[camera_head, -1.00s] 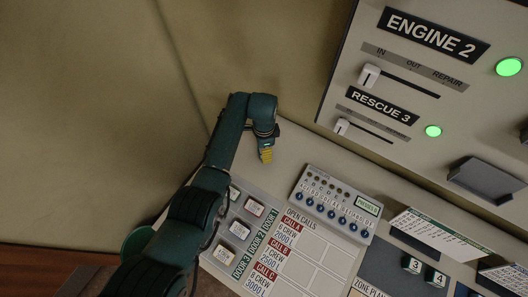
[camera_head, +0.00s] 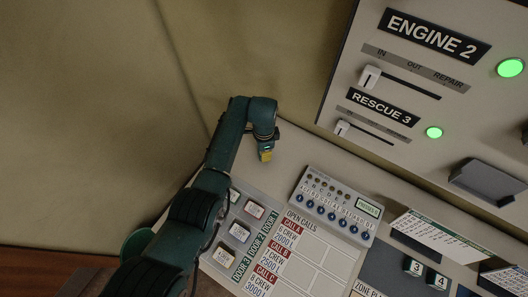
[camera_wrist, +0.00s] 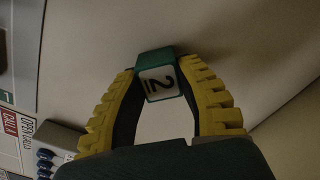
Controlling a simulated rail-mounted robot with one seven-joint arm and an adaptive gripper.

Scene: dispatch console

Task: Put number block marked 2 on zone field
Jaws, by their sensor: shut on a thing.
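In the wrist view, my gripper (camera_wrist: 159,72) is shut on the number block marked 2 (camera_wrist: 160,84), a green block with a white face. The yellow fingers hold it at their tips, and the digit looks turned on its side. In the head view, my gripper (camera_head: 265,156) hangs by the back wall, left of the console's knob panel, and the block is too small to make out there. A ZONE PLAN label (camera_head: 366,290) shows at the bottom edge. The zone field itself cannot be clearly told, as the picture cuts off there.
Blocks marked 3 (camera_head: 413,266) and 4 (camera_head: 437,279) stand at the lower right. The knob panel (camera_head: 337,205) and the open calls board (camera_head: 305,255) lie between. A card rack (camera_head: 434,232) and the upright ENGINE 2 panel (camera_head: 400,75) bound the right and back.

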